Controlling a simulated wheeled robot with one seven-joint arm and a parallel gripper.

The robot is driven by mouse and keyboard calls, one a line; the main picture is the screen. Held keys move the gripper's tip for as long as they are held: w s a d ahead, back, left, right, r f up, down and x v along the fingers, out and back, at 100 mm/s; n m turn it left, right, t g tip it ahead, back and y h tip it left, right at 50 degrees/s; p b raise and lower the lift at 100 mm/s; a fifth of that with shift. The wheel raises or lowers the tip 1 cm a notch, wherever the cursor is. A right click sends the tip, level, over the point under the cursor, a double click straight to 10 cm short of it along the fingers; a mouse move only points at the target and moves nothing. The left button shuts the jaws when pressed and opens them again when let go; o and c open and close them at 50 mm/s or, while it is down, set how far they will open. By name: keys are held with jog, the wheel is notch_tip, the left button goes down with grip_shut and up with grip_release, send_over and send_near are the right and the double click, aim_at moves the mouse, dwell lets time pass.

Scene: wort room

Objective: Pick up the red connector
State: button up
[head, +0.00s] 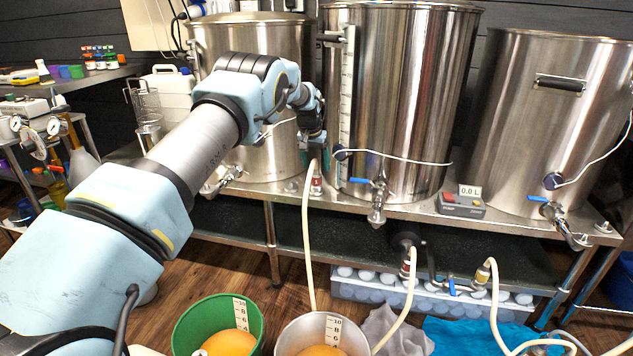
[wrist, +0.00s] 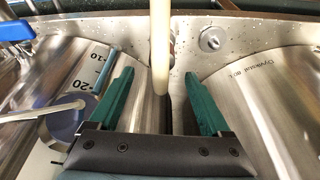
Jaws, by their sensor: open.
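In the wrist view, my gripper's (wrist: 157,74) two teal fingers are spread apart and empty. A cream hose (wrist: 160,45) appears between their tips, with no visible contact.
Steel kettles (head: 405,100) stand close on both sides of the gripper. A blue-handled valve (head: 377,195) projects at the middle kettle's front. Another hose connector (head: 406,264) is lower right. A green bucket (head: 190,325) and a steel bucket (head: 290,338) stand below.

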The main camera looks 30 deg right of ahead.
aim_at(316, 169)
jog(key=x, duration=0.4)
jog(key=shift+a+f, duration=0.1)
grip_shut()
dwell(0.6)
